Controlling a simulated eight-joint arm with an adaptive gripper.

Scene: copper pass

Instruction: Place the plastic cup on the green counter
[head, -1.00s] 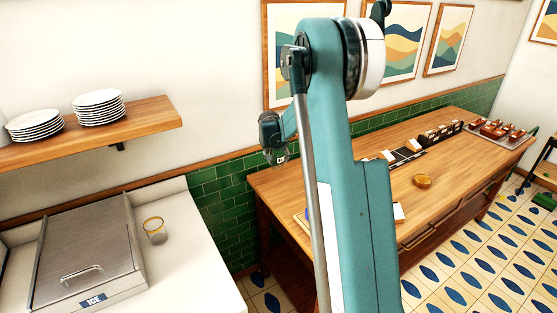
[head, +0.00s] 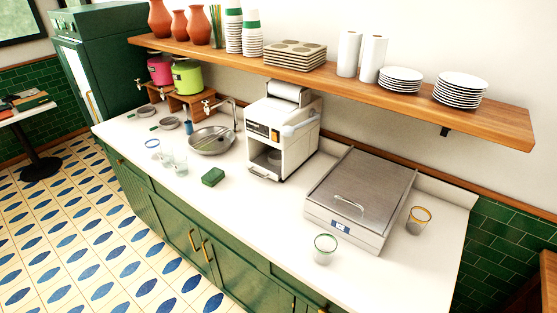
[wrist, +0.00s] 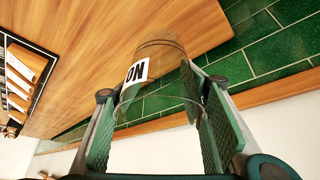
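A clear, see-through plastic cup (wrist: 160,77) with a white label bearing black letters is between the green ribbed finger pads of my gripper (wrist: 158,130) in the wrist view. The pads appear closed on its sides. My gripper and this cup are not in the head view now. The green counter (head: 265,210), with a white top and green cabinet fronts, runs across the head view.
On the counter are a steel-lidded ice bin (head: 360,195), a green-rimmed glass (head: 325,250), an orange-rimmed glass (head: 419,220), a white machine (head: 284,135), a sink (head: 212,140), a green sponge (head: 213,177) and several glasses at left. Bare top shows front-centre. A shelf (head: 480,118) overhangs behind.

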